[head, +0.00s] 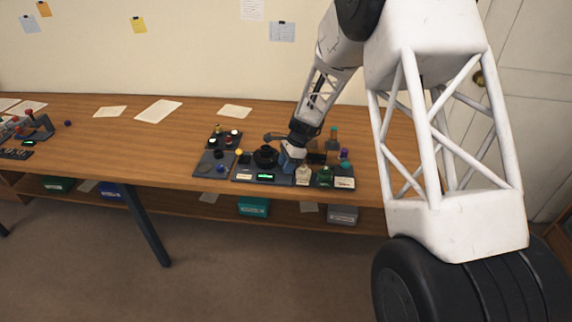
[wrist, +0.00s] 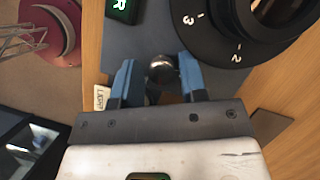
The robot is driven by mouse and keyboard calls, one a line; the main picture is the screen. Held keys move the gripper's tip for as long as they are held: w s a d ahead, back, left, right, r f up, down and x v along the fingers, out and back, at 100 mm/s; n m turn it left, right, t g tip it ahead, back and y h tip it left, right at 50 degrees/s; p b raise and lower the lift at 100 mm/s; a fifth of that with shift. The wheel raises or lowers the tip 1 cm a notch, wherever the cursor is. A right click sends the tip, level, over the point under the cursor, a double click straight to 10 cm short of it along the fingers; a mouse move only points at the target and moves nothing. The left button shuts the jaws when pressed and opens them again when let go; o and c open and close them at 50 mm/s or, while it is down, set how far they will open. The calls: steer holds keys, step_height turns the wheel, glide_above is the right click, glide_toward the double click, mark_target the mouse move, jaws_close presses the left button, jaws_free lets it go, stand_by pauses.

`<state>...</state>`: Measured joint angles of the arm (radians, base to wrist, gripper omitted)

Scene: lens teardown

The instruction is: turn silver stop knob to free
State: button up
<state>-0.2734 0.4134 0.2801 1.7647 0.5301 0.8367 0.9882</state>
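The silver stop knob (wrist: 161,70) is a small round metal knob on a dark grey plate, beside a large black dial (wrist: 225,30) marked with white numbers. My gripper (wrist: 160,76) has its two blue fingers on either side of the knob. The fingers are apart, with thin gaps to the knob showing; I cannot tell whether either touches it. In the head view my gripper (head: 291,158) reaches down to the bench just right of the black dial (head: 265,156). The knob cannot be made out there.
The grey device with a green display (head: 265,177) sits near the front edge of the wooden bench (head: 165,150). Several small bottles, including a green one (head: 325,175), stand close to the right of my gripper. A tray of small parts (head: 213,164) lies left.

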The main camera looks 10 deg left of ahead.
steer(key=shift+o, duration=0.4)
steer(key=shift+m, duration=0.3)
steer(key=m+t, duration=0.1)
steer(key=m, duration=0.1)
steer(key=shift+m, duration=0.3)
steer(key=m+t, duration=0.2)
steer(key=m, duration=0.2)
steer(key=shift+m, duration=0.3)
steer(key=shift+r, duration=0.3)
steer(key=s+d+r+n, duration=0.4)
steer(key=s+d+r, duration=0.3)
steer(key=r, duration=0.4)
steer(key=s+d+r+n, duration=0.4)
steer(key=s+d+r, duration=0.3)
steer(key=s+r, duration=0.2)
steer(key=shift+d+r+t+h, duration=0.3)
steer(key=shift+r+h, duration=0.1)
steer(key=shift+r, duration=0.65)
